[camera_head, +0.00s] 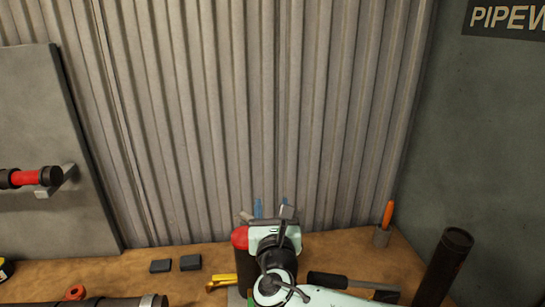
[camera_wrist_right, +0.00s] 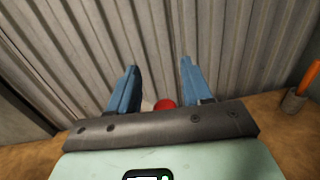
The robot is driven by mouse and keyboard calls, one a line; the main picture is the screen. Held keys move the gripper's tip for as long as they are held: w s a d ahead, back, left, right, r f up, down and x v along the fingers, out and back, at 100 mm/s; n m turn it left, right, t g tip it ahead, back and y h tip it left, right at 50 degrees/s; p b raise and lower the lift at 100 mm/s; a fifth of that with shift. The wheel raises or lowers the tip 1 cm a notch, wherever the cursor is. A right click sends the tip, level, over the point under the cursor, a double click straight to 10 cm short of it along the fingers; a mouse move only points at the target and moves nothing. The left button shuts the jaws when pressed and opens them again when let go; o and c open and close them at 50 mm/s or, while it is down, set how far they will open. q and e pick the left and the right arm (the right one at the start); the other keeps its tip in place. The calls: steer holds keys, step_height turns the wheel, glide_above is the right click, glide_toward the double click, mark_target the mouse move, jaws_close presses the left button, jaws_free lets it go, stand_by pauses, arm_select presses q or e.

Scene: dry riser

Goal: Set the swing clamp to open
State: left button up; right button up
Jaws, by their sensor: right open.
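My right gripper (camera_head: 271,207) is at the bottom middle of the head view, with its blue fingers pointing away toward the corrugated wall. In the right wrist view the gripper (camera_wrist_right: 159,72) is open, with nothing between its fingertips. A red-topped dark cylinder (camera_head: 240,238) stands beside and partly behind the gripper. Its red part (camera_wrist_right: 165,104) shows low between the fingers in the wrist view. A small pale piece (camera_wrist_right: 147,106) is next to it, mostly hidden. I cannot clearly make out the swing clamp; my gripper and arm cover part of this area. My left gripper is not in view.
The brown bench (camera_head: 340,262) runs below the corrugated wall (camera_head: 210,120). A dark upright pipe (camera_head: 443,265) and an orange-handled tool (camera_head: 388,214) in a holder stand right.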

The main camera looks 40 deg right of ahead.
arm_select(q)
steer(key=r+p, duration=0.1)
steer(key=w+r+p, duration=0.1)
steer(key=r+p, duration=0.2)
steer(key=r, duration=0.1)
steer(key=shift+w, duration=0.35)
arm_select(e)
step_height(320, 180, up, 17)
steer(key=shift+f, duration=0.2)
